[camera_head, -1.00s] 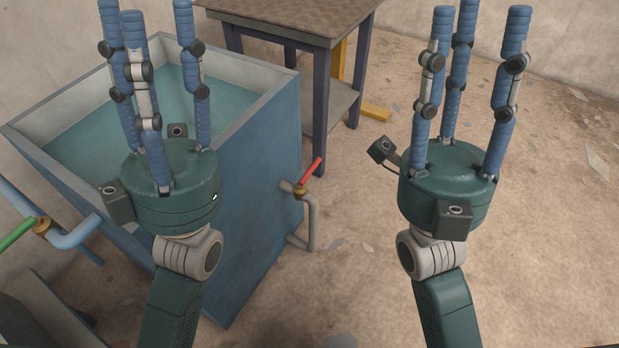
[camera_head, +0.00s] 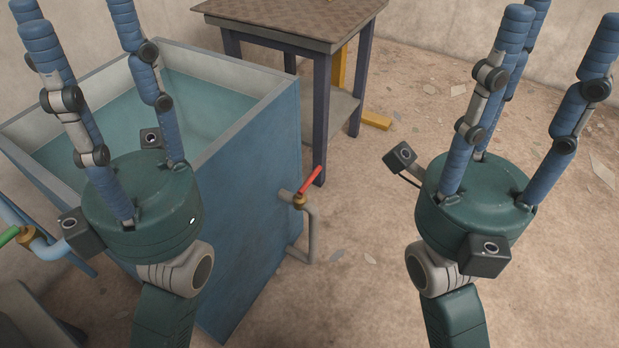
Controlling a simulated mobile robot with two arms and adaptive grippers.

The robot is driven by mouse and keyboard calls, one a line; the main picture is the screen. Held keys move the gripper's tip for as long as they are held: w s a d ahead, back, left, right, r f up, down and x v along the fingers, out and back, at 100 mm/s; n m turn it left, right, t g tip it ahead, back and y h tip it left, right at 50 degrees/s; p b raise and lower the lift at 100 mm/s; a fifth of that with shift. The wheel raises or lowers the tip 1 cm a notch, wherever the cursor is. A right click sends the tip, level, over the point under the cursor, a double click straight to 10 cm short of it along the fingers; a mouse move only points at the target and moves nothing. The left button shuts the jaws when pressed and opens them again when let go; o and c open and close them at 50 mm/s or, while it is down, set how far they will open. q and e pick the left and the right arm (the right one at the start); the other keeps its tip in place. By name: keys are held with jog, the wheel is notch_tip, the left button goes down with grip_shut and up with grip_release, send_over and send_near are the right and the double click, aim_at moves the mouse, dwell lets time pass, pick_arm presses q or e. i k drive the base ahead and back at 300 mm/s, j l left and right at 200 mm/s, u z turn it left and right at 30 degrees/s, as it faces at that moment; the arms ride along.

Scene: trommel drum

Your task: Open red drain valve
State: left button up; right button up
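The red drain valve handle (camera_head: 311,181) sits on a brass body (camera_head: 300,200) on a grey pipe at the right side of the blue water tank (camera_head: 245,190). The handle slants up to the right, away from the pipe's downward bend. My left gripper (camera_head: 95,40) is open and empty, its blue fingers pointing up in front of the tank. My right gripper (camera_head: 550,45) is open and empty, over the floor to the right of the valve. Neither gripper touches the valve.
A table (camera_head: 290,22) with dark legs stands behind the tank. A green valve handle (camera_head: 8,236) on a blue pipe is at the far left. A yellow block (camera_head: 376,120) lies by the table. The floor right of the valve is mostly clear, with scattered debris.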

aim_at(310, 180)
jog(key=u, duration=0.3)
jog(key=i+l+u, duration=0.15)
jog(key=u, duration=0.25)
jog(key=i+l+u, duration=0.1)
jog(key=l+u, duration=0.2)
jog(key=u, duration=0.15)
jog(key=l+u, duration=0.8)
jog(key=l, duration=1.25)
jog(key=j, duration=0.4)
